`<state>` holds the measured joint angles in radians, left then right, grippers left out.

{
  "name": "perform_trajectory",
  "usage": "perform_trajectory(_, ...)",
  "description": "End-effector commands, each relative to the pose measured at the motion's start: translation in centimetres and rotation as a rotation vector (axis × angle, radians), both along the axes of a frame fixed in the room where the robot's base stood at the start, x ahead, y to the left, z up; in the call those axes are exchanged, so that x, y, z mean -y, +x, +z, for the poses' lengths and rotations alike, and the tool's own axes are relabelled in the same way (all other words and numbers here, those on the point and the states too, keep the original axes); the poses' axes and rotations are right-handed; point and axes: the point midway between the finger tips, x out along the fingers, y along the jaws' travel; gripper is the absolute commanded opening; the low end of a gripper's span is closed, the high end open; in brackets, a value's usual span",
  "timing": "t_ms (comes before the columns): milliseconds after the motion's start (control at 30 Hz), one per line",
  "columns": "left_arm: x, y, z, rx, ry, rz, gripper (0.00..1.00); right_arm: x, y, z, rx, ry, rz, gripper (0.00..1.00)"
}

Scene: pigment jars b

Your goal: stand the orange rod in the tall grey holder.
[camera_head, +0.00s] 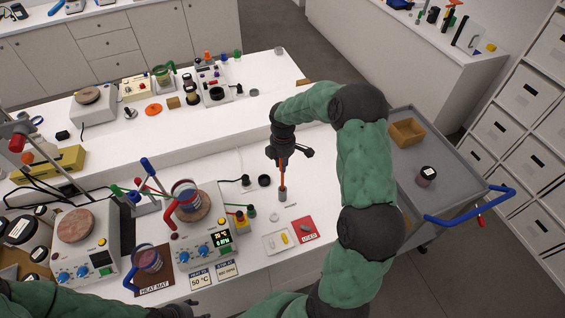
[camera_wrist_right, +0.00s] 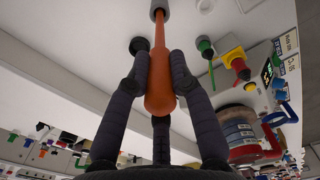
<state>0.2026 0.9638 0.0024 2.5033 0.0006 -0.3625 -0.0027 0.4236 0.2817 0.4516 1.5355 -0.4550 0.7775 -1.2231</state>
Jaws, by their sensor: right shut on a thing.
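My right gripper (camera_head: 283,152) is shut on the orange rod (camera_head: 282,166), above the white bench. The rod also shows in the right wrist view (camera_wrist_right: 159,75), its thick end between the fingers (camera_wrist_right: 160,85). The rod points down, close to upright. Its thin lower end meets the mouth of the tall grey holder (camera_head: 282,195), which shows at the top edge of the wrist view (camera_wrist_right: 157,6). The tip seems to be inside the mouth; how deep is hidden. My left arm is at the bottom left of the head view; a dark part there, perhaps its gripper (camera_head: 192,308), is barely visible.
Left of the holder stands a hotplate (camera_head: 205,240) with a beaker (camera_head: 186,195). A black round cap (camera_head: 264,181) lies behind the holder. In front are a white tray (camera_head: 270,250) and a red mat (camera_head: 304,237). A grey cart (camera_head: 450,165) stands at right.

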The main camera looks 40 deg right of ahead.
Motion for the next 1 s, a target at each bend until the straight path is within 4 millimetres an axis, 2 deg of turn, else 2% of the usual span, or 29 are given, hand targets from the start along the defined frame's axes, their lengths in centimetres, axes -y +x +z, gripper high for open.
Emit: perform_trajectory(1000, 0.0, 0.0, -1.5, 0.0, 0.0, 0.0, 0.52, 0.0, 0.0, -2.2, 0.0, 0.0, 0.0, 0.0)
